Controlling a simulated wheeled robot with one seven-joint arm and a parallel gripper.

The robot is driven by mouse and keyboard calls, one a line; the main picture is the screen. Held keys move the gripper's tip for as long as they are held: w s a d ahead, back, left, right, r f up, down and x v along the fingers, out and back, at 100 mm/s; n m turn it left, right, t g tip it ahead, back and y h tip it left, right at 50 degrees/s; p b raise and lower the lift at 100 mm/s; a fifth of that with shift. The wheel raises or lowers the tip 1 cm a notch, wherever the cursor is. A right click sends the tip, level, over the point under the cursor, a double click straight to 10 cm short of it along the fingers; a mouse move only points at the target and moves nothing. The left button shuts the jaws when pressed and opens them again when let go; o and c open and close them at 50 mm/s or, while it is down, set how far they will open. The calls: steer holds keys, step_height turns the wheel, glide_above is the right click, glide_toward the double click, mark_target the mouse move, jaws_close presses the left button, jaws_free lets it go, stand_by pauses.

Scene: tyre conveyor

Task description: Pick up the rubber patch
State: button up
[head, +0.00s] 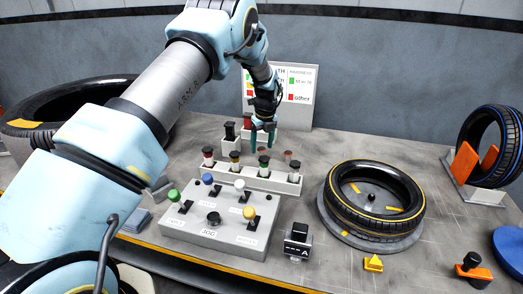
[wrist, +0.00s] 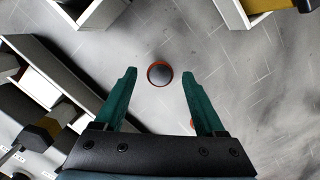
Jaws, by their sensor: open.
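The rubber patch (wrist: 160,73) shows in the wrist view as a small round dark disc with an orange-red rim, lying flat on the grey table. My gripper (wrist: 159,76) is open, with its two green fingers either side of the patch in this view and a gap on each side. The fingers hold nothing. In the head view my gripper (head: 263,136) hangs pointing down behind the white rack. The patch cannot be told clearly there. A small reddish spot partly shows by the right finger in the wrist view.
A white rack (head: 250,179) with several coloured-band bottles stands in front of my gripper. A control box (head: 200,236) with knobs is nearer. A tyre (head: 375,225) lies on the right. A sign board (head: 300,112) stands behind. Bare table surrounds the patch.

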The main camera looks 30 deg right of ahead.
jaws_close()
stand_by(0.6)
